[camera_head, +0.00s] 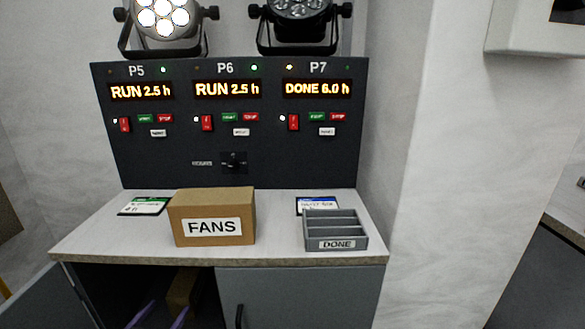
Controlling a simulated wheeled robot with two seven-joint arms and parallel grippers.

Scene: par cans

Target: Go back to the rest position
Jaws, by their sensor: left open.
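My left gripper (163,314) shows only in part at the bottom edge, as two purple fingers apart from each other. It is open, with nothing seen between the fingers, low in front of the open cabinet bay under the counter (280,258). A brown box (182,292) stands in the dark bay just beyond the fingers; whether they touch it cannot be told. My right gripper is not in view.
On the counter are a cardboard box marked FANS (211,217), a grey DONE tray (336,244), a green-edged card (145,206) and a blue-edged card (310,204). A black panel (180,172) with P5, P6 and P7 displays stands behind. A cabinet door (300,295) is shut.

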